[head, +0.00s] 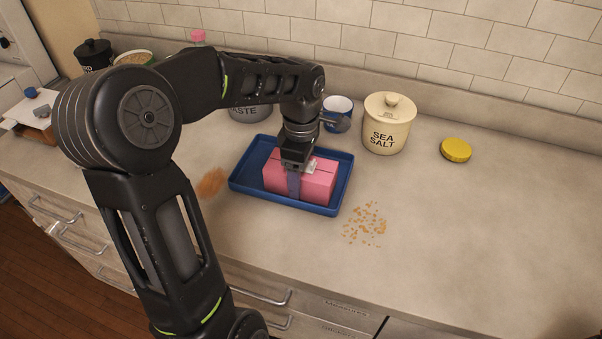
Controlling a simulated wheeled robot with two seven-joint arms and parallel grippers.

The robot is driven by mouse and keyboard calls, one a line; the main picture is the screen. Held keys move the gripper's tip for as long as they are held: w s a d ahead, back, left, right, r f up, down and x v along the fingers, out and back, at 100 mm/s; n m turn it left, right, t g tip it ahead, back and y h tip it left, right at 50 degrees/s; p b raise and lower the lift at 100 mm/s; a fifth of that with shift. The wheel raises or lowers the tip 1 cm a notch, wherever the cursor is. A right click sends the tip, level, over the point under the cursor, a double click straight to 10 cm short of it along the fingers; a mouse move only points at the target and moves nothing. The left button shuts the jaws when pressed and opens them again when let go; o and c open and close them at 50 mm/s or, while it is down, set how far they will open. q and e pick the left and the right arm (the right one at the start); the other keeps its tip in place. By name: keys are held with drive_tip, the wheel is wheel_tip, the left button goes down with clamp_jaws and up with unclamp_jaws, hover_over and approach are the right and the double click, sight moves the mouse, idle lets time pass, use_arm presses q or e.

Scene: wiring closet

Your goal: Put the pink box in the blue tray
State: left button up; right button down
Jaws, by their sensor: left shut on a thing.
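The pink box (318,184) is in the blue tray (247,186), toward its right and front part. Whether it rests on the tray floor or hangs just above it, I cannot tell. My left gripper (295,182) points down from above and is shut on the pink box, with one finger visible against its front face. The far finger is mostly hidden. The blue tray lies flat on the counter, its left wall and front rim in plain view. My right gripper is not in view.
Behind the tray stand a cream sea salt jar (387,128), a blue mug (338,108) and a grey canister (250,113). A yellow lid (456,150) lies to the right.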

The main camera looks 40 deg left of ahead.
use_arm(q)
drive_tip(key=shift+f, duration=0.1)
drive_tip(key=o, duration=1.2)
wheel_tip(320, 180, up, 12)
drive_tip(key=shift+r+p, duration=0.15)
drive_tip(key=shift+p, duration=0.2)
